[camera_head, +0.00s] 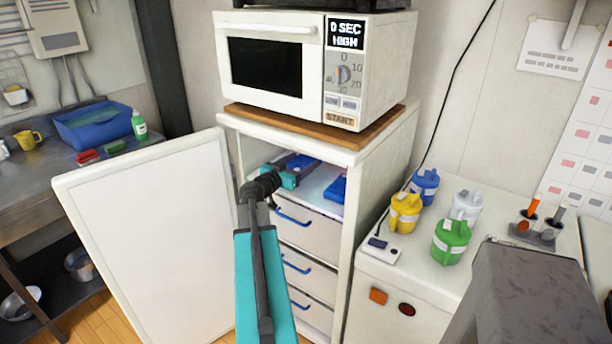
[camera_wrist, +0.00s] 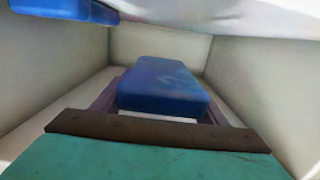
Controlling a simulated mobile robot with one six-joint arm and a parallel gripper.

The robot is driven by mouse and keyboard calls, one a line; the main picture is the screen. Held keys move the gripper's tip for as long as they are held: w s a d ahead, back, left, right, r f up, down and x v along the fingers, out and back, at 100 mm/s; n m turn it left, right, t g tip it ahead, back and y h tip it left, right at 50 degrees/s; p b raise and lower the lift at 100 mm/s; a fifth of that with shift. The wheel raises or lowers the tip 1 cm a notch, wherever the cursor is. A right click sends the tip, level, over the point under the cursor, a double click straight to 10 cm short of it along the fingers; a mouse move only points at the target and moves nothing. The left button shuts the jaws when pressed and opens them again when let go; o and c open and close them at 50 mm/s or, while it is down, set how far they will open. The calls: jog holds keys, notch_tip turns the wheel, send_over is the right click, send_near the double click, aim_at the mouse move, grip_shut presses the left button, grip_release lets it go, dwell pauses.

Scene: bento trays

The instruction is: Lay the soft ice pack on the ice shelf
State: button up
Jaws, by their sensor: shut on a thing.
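My gripper (camera_head: 290,174) reaches into the open compartment at the top of the white freezer cabinet. It is shut on a blue pack (camera_head: 302,162), which I take to be the soft ice pack. In the wrist view the held blue pack (camera_wrist: 165,85) sits just beyond the teal and brown gripper body; the finger contact is mostly hidden. The ice shelf (camera_head: 320,183) is the pale floor of this compartment. Whether the pack touches the shelf I cannot tell. Another blue pack (camera_head: 338,188) lies at the right; a blue pack (camera_wrist: 65,10) also shows at upper left in the wrist view.
The open white door (camera_head: 150,230) stands at the left. Drawers (camera_head: 305,228) with blue handles lie below the compartment. A microwave (camera_head: 300,65) sits on a wooden board (camera_head: 310,128) on top. Several coloured jugs (camera_head: 452,240) stand on the right counter. The compartment walls are close around my gripper.

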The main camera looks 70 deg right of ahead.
aim_at(306, 182)
jog(key=x, duration=0.3)
jog(key=shift+r, duration=0.2)
notch_tip(306, 182, down, 2)
jog(key=shift+a+f, duration=0.15)
jog(key=shift+f, duration=0.45)
jog(key=shift+f, duration=1.4)
jog(key=shift+d+f+p, duration=0.2)
jog(key=shift+f+p, duration=0.1)
jog(key=shift+f, duration=0.25)
jog(key=shift+f, duration=0.1)
jog(key=o, duration=1.4)
